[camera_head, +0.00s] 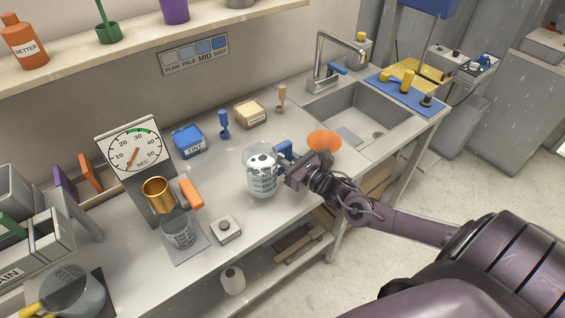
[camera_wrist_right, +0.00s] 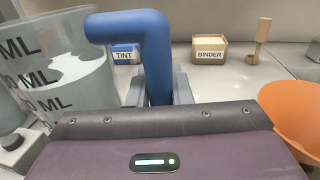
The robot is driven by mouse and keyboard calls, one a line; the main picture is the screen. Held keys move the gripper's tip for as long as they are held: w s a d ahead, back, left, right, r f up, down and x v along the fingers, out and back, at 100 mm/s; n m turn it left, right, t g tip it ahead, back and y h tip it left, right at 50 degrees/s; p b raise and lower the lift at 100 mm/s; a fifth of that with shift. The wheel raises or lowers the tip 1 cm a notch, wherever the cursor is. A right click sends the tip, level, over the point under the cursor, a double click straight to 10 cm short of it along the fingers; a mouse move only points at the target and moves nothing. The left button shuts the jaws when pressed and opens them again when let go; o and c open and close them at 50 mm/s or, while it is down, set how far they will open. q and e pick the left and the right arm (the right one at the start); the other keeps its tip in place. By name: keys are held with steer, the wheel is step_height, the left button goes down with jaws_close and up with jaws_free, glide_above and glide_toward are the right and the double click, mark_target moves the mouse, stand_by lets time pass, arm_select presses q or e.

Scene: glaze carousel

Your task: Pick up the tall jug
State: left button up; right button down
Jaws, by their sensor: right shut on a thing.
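The tall jug (camera_head: 261,180) is clear, with dark markings and a blue handle (camera_head: 285,150). It stands about upright at the middle of the counter; I cannot tell whether its base touches the surface. In the right wrist view its marked wall (camera_wrist_right: 60,85) fills the left side, and the blue handle (camera_wrist_right: 150,45) comes down between the fingers. My right gripper (camera_head: 292,170) reaches in from the right and is shut on the blue handle; it also shows in the wrist view (camera_wrist_right: 160,92). My left gripper is not in view.
An orange bowl (camera_head: 324,140) sits close beside my right gripper. A blue TINT box (camera_head: 189,141) and a BINDER box (camera_head: 250,113) stand behind. A dial timer (camera_head: 135,150), brass cup (camera_head: 158,193) and smaller beaker (camera_head: 178,232) are left. A sink (camera_head: 372,118) is right.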

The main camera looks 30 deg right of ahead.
step_height(320, 180, up, 14)
steer(key=shift+r, duration=0.15)
stand_by(0.7)
